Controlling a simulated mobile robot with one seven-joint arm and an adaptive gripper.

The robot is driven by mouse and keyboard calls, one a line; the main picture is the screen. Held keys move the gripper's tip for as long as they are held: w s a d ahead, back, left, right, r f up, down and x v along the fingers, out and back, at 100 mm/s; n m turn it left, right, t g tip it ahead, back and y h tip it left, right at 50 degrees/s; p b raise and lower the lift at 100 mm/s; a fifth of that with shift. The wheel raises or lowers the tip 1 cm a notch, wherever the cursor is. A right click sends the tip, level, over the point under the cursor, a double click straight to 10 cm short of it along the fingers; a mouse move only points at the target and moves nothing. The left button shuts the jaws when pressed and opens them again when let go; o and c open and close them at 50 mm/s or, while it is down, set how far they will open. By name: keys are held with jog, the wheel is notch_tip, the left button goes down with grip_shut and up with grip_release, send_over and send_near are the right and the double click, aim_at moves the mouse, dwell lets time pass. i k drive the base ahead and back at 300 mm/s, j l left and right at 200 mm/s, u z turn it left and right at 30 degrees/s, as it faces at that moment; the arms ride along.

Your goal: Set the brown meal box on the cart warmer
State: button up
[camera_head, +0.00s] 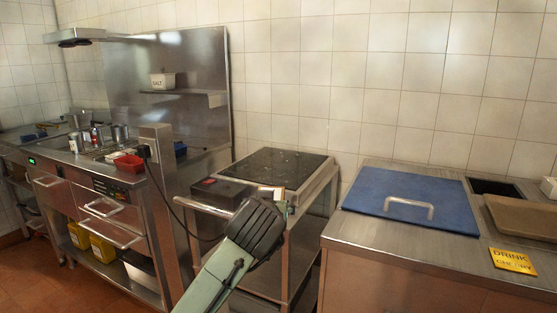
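The cart warmer (276,165) is a steel cart with a black glass top, standing against the tiled wall in the middle. My gripper (262,217) is in front of the cart's front edge, seen from behind, with its fingers mostly hidden by its dark housing. A small brown and white piece (270,190) shows just beyond my gripper, over the front of the cart top. I cannot tell whether it is the brown meal box, or whether my gripper holds it. The visible part of the black glass looks bare.
A black box with a red mark (220,193) sits at the cart's left front. At right, a steel counter (345,228) bears a blue lid (412,193), a brown tray (525,217) and a yellow drink sign (512,261). A grill station with a red container (129,163) stands at left.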

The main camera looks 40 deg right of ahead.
aim_at(269, 169)
jog(key=i+l, duration=0.35)
jog(key=l, duration=0.15)
jog(key=i+l, duration=0.35)
jog(key=l, duration=0.2)
